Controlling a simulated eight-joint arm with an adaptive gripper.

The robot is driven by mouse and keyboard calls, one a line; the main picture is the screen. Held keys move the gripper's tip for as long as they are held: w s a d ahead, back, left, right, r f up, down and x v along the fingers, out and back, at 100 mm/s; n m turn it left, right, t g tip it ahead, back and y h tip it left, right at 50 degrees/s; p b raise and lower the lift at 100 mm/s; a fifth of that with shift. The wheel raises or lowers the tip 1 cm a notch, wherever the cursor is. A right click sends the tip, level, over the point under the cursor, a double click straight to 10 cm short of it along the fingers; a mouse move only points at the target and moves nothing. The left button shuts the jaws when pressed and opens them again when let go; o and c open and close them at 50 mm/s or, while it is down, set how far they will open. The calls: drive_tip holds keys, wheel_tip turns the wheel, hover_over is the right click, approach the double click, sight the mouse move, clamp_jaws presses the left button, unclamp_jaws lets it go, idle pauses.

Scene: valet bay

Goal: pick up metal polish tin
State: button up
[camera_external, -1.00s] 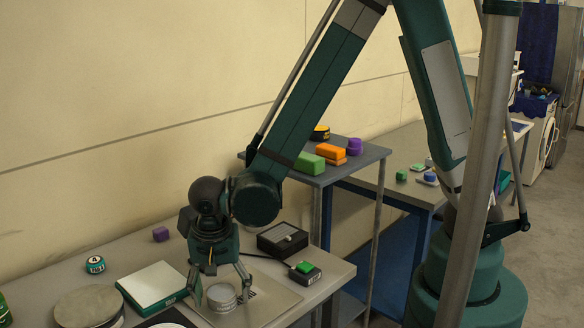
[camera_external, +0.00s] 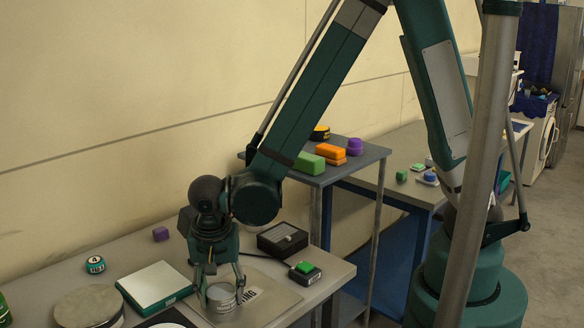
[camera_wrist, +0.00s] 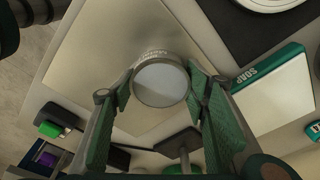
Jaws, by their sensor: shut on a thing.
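The metal polish tin (camera_external: 221,298) is a short round silver-grey tin. It is upright on a flat grey mat (camera_external: 276,301) near the front of the bench. In the wrist view the tin's pale round top (camera_wrist: 161,84) shows between the fingers. My gripper (camera_external: 220,290) points down with its fingers on either side of the tin and is shut on it. In the wrist view the green finger pads of my gripper (camera_wrist: 159,90) meet the tin's two sides. I see no clear gap under the tin.
Left of the tin lie a white and green soap box (camera_external: 156,285) and a wide round tin (camera_external: 88,306). A black box (camera_external: 282,239) and a small block with a green top (camera_external: 305,272) stand to the right. A purple cube (camera_external: 161,234) is behind.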

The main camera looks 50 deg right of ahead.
sight(221, 291)
drive_tip(key=shift+r, duration=4.9)
